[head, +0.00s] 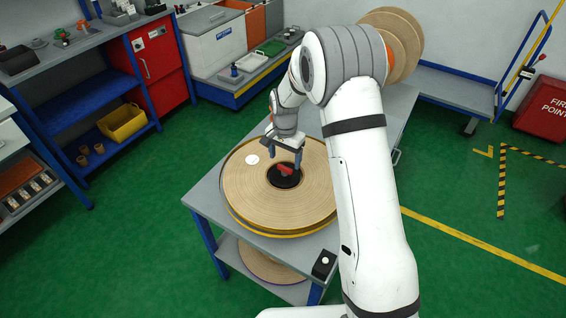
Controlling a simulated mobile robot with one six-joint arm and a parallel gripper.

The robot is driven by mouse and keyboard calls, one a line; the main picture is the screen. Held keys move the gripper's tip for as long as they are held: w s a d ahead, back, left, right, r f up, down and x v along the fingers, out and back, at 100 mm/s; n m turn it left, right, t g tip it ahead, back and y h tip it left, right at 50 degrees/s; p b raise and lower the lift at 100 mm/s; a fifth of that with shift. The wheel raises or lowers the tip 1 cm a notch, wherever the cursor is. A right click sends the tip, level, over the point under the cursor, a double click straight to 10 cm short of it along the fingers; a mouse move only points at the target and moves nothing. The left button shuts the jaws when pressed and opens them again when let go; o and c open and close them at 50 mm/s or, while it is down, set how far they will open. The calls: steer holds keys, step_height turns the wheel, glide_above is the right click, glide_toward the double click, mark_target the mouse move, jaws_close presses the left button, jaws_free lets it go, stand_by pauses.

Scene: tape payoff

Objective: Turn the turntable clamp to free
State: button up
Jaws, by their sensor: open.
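The turntable clamp is a small red handle (285,169) on a black hub (284,179) at the centre of a large tan tape roll (245,198). The roll lies flat on the turntable on a grey table. My gripper (285,159) points down just above the hub, on its far side, with its blue-grey fingers apart and nothing seen between them. Whether a finger touches the red handle, I cannot tell. The exact angle of the handle is too small to read. A round white label (252,160) is on the roll's top.
The grey table (205,192) has a small black box with a white button (324,263) at its front right corner. Another roll (268,262) lies on the lower shelf. My white arm covers the table's right side. Green floor is open to the left.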

mark_target(285, 167)
steer(key=shift+f, duration=1.8)
